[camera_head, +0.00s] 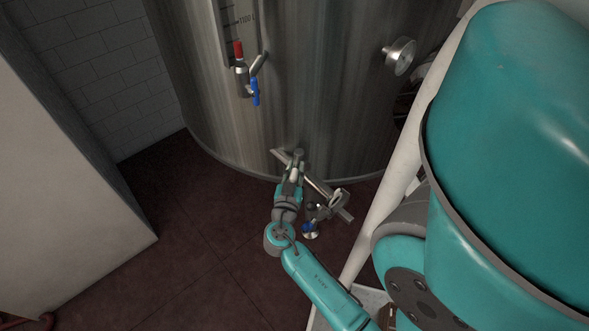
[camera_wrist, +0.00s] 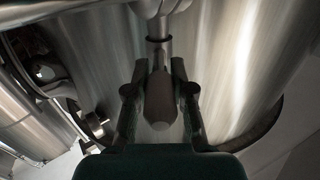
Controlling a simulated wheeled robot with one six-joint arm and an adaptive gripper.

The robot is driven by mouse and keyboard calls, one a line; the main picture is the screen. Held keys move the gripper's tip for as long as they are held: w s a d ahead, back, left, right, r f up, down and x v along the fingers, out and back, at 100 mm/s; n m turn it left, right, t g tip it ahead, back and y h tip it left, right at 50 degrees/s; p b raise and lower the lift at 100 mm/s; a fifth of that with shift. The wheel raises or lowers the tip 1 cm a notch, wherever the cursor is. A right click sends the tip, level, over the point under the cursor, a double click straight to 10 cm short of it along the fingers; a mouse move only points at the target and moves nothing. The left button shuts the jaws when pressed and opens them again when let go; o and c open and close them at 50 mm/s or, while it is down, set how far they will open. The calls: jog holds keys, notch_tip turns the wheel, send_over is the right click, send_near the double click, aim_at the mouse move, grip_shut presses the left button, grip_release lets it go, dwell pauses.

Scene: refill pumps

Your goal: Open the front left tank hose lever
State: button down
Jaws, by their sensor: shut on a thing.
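The steel tank (camera_head: 300,100) fills the middle of the head view. Low on its front is a metal outlet fitting (camera_head: 320,208). My gripper (camera_head: 292,172) is at this fitting, close to the tank wall. In the wrist view, a grey tapered lever handle (camera_wrist: 160,106) on a metal stem lies between the two fingers of my gripper (camera_wrist: 160,88), which is shut on it. In the head view my gripper hides part of the fitting, and I cannot tell the lever's exact angle there.
A gauge valve with a red top and blue handle (camera_head: 241,75) and a round metal port (camera_head: 399,56) stick out from the tank higher up. A pale block (camera_head: 70,180) stands at left. The dark tiled floor (camera_head: 190,240) is clear between it and my arm.

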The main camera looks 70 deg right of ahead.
jog(key=c, duration=1)
grip_release()
jog(key=shift+o, duration=0.2)
jog(key=s+a, duration=0.1)
jog(key=a, duration=1.1)
jog(key=shift+s, duration=0.1)
